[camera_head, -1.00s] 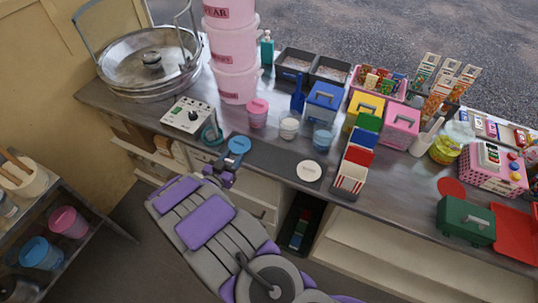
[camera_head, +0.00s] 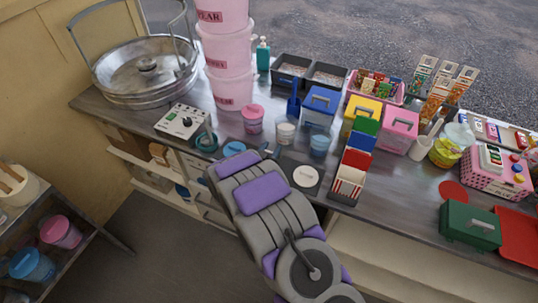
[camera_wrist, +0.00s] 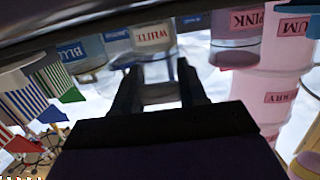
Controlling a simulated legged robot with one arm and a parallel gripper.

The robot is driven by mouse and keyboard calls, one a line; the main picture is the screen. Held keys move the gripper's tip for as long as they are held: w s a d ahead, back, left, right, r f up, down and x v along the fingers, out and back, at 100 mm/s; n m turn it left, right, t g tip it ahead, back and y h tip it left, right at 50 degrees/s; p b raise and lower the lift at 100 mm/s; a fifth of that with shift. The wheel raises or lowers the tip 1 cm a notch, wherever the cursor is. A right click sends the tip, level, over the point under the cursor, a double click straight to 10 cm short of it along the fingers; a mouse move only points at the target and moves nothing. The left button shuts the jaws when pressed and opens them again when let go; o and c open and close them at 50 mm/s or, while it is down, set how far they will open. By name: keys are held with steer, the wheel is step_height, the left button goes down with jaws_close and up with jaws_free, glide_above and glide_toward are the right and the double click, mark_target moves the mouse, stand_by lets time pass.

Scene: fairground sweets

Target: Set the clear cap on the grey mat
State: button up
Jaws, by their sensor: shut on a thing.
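My gripper (camera_wrist: 160,80) is shut on a clear, see-through thing (camera_wrist: 160,93), which looks like the clear cap; its outline is faint. In the head view my gripper (camera_head: 270,151) is small and partly hidden by my arm, over the mat's left part. The dark grey mat (camera_head: 288,157) lies along the counter's front edge, partly covered by my arm. A white round disc (camera_head: 305,177) lies on its right part, and a blue lid (camera_head: 234,149) at its left end. I cannot tell whether the cap touches the mat.
Behind the mat stand a pink-lidded tub (camera_head: 253,119), a white tub (camera_head: 285,133) and a blue tub (camera_head: 319,145). A striped box row (camera_head: 348,180) bounds the right side. A control box (camera_head: 180,122) stands left. Little bare mat shows between gripper and disc.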

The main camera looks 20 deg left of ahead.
steer(key=shift+d+f, duration=0.2)
steer(key=shift+f, duration=0.35)
steer(key=shift+d+f, duration=0.2)
steer(key=shift+f, duration=0.3)
steer(key=shift+a, duration=0.3)
steer(key=o, duration=1)
steer(key=shift+a+f, duration=0.1)
steer(key=shift+a, duration=0.3)
steer(key=shift+o, duration=1.2)
steer(key=shift+s+d, duration=0.1)
steer(key=shift+d, duration=0.35)
steer(key=s+a+r+p, duration=0.1)
steer(key=s+r, duration=0.1)
steer(key=s, duration=0.9)
steer(key=shift+s+p, duration=0.3)
steer(key=shift+s, duration=0.05)
steer(key=shift+a, duration=0.15)
